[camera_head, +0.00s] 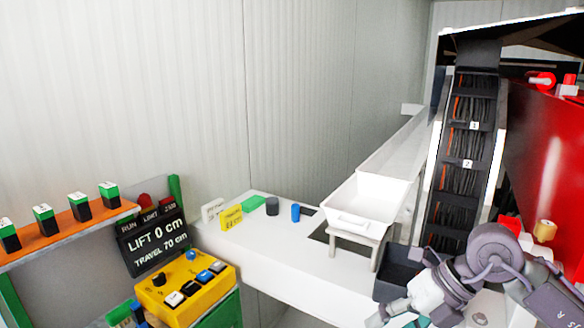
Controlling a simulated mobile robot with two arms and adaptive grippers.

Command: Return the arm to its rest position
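My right arm comes in at the lower right, bent, with a grey-purple joint and a paler wrist. Its end, with teal parts (394,309), reaches toward the bottom edge in front of a dark open bin (394,272). The fingers are not clear there, so I cannot tell whether my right gripper is open or shut, or whether it holds anything. My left arm and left gripper are not in view.
A white bench (270,254) carries a green block (254,202), a dark cylinder (272,206), a blue cylinder (295,212) and a white tray (365,198) on a stand. A yellow control box (185,282) stands at left. A cable rack (463,160) and red machine (550,150) stand at right.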

